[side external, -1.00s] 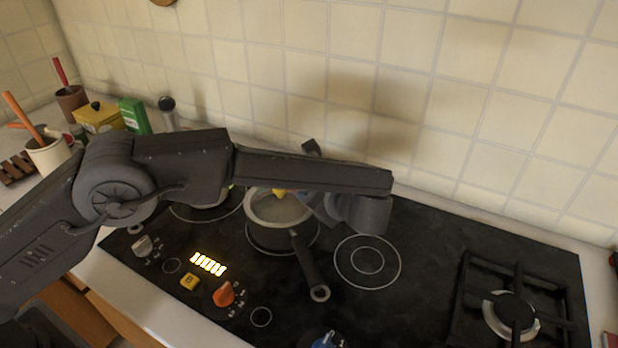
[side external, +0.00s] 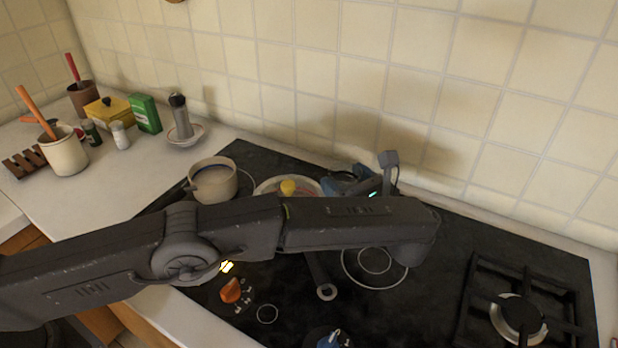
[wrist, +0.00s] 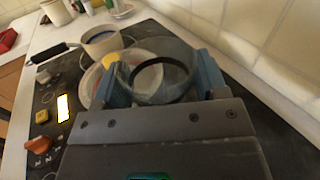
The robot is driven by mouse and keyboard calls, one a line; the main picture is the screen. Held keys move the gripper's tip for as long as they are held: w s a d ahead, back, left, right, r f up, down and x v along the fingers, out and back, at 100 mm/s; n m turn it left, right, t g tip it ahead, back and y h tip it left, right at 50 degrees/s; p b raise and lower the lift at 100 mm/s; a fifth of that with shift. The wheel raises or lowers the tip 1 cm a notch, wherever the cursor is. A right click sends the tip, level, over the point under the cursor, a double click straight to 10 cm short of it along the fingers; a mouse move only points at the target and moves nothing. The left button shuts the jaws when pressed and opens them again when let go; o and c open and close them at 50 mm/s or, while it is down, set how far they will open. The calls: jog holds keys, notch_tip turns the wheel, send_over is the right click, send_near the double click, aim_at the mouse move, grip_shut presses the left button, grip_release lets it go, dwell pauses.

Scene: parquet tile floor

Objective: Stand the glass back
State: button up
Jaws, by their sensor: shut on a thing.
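My gripper (wrist: 162,84) has its blue fingers shut on a clear glass (wrist: 160,96) in the wrist view. The glass is see-through, with a dark ring showing in it, and I cannot tell how far it tilts. In the side view my gripper (side external: 352,182) is near the wall side of the hob, behind my arm, and the glass is hard to make out there. A pan (side external: 262,186) with a yellow thing (side external: 288,187) at it stands just left of the gripper, partly hidden by my arm.
A beige pot (side external: 213,186) stands left of the pan. The black hob has a bare ring (side external: 374,262) and a gas burner (side external: 519,314) at right. Jars, a green box (side external: 145,114) and a grinder on a saucer (side external: 186,140) line the counter. The tiled wall is close behind.

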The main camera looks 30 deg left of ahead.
jog(key=r, duration=0.3)
jog(key=a+r, duration=0.1)
jog(key=r, duration=0.1)
jog(key=shift+w+r, duration=0.2)
jog(key=w+a+r+g, duration=0.1)
jog(key=w+a+r, duration=0.1)
jog(key=a, duration=1.1)
jog(key=w+a+r, duration=0.2)
jog(key=a, duration=1.1)
jog(key=s+a, duration=0.3)
jog(key=a, duration=0.5)
jog(key=s+a, duration=0.4)
jog(key=a, duration=0.3)
jog(key=s+a+f, duration=0.2)
jog(key=s+a, duration=0.4)
jog(key=s, duration=0.4)
jog(key=s+a+f, duration=0.2)
jog(key=s+a, duration=0.5)
jog(key=s, duration=0.3)
jog(key=shift+s+d+f, duration=0.1)
jog(key=shift+s+f, duration=0.05)
jog(key=shift+f, duration=3.45)
jog(key=shift+s+d+f, duration=0.1)
jog(key=shift+f, duration=3.45)
